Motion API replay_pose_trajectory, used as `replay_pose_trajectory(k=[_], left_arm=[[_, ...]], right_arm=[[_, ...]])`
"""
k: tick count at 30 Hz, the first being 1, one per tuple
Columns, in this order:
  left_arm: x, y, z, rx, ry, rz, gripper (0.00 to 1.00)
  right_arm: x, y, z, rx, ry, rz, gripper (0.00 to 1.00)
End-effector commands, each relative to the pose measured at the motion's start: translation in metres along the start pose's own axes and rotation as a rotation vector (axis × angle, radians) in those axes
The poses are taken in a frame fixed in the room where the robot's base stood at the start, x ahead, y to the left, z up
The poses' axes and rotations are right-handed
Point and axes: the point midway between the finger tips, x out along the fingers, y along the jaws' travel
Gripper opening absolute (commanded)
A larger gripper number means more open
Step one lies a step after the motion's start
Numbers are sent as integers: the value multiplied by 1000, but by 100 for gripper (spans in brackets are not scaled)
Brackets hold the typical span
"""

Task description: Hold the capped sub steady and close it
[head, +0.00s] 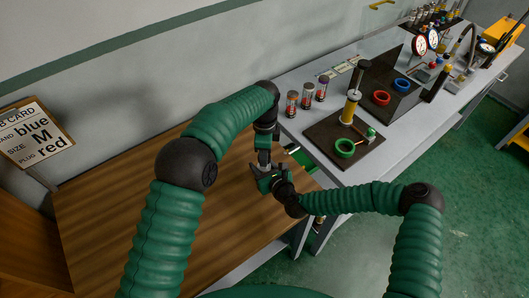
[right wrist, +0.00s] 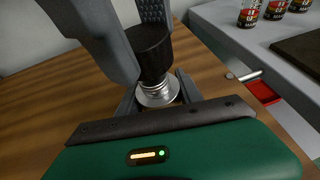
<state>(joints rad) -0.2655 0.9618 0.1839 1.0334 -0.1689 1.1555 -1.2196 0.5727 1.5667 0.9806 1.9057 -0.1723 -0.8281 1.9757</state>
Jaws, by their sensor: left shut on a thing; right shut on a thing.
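The capped sub shows in the right wrist view as a black cap (right wrist: 150,50) on a silver threaded body (right wrist: 157,93). My left gripper (head: 264,160) comes down from above in the head view. Its grey fingers (right wrist: 122,30) are shut around the black cap. My right gripper (head: 272,184) reaches in from the right, just below the left one. Its dark fingers (right wrist: 157,94) are shut on the silver body. The grippers mostly hide the sub in the head view. Whether the cap is fully seated on the body cannot be told.
The wooden table (head: 110,225) is largely clear. Red (head: 381,97) and blue (head: 402,85) rings lie beyond.

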Motion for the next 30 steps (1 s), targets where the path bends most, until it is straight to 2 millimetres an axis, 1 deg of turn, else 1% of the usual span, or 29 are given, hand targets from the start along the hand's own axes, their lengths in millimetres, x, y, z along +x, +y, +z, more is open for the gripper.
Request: replay_pose_trajectory(k=[11, 30], left_arm=[[18, 0, 1, 1, -1, 1, 0], [20, 0, 1, 1, -1, 1, 0]], right_arm=[[0, 0, -1, 1, 2, 0, 0], [0, 0, -1, 1, 1, 1, 0]])
